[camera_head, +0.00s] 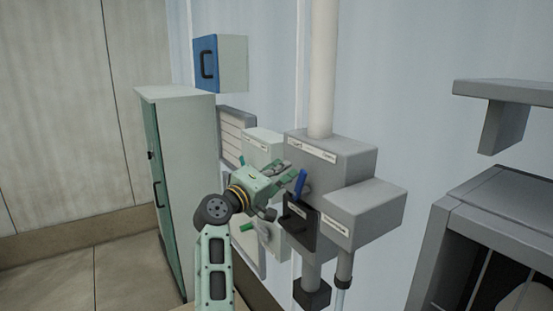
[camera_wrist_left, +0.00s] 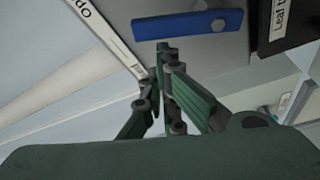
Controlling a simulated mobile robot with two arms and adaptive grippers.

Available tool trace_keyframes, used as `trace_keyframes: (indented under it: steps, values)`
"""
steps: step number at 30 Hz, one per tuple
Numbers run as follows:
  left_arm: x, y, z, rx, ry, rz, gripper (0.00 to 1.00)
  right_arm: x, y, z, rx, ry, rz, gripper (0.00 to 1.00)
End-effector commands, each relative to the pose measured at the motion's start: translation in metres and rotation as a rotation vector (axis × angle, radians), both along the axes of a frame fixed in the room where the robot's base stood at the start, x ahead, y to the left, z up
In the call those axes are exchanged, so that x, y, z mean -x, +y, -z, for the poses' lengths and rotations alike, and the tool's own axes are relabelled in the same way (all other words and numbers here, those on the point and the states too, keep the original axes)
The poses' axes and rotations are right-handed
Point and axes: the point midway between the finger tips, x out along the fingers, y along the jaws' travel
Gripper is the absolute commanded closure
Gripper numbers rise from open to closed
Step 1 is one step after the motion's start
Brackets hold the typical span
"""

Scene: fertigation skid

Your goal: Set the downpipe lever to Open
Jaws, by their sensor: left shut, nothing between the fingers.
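The blue lever (camera_head: 300,184) is on the front of the grey box (camera_head: 352,160) under the white downpipe (camera_head: 321,70). It stands nearly upright, slightly tilted, in the head view. In the left wrist view the blue lever (camera_wrist_left: 180,27) lies across the top, with a round pivot near its right end. My left gripper (camera_head: 287,172) is shut and empty, just left of the lever. In the left wrist view its fingertips (camera_wrist_left: 163,47) sit just below the lever; I cannot tell whether they touch. A label strip (camera_head: 312,148) runs along the box's top edge; its words are too small to read.
A black part (camera_head: 298,222) with a label sits under the lever, and a smaller grey box (camera_head: 365,208) juts out at right. A tall cabinet (camera_head: 186,180) stands left.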

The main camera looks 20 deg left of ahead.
Motion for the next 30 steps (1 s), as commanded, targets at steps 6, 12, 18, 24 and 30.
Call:
trace_keyframes:
  steps: [6, 12, 18, 24, 30]
  values:
    - [0.002, -0.002, 0.002, 0.0, 0.0, -0.001, 1.0, 0.0, 0.0, -0.002, 0.0, 0.0, 0.0, 0.6]
    - [0.002, -0.002, 0.003, -0.003, -0.003, -0.001, 1.0, 0.0, 0.0, 0.001, 0.0, 0.0, 0.0, 0.6]
    - [0.006, -0.005, 0.009, -0.072, -0.054, -0.002, 1.0, -0.001, 0.0, 0.028, 0.0, -0.001, 0.001, 0.6]
    - [0.011, -0.013, 0.008, -0.148, -0.114, -0.001, 1.0, 0.0, 0.0, 0.048, 0.0, 0.0, 0.001, 0.6]
    - [0.015, -0.02, 0.005, -0.153, -0.115, 0.003, 1.0, -0.001, 0.0, 0.046, 0.0, -0.001, 0.001, 0.6]
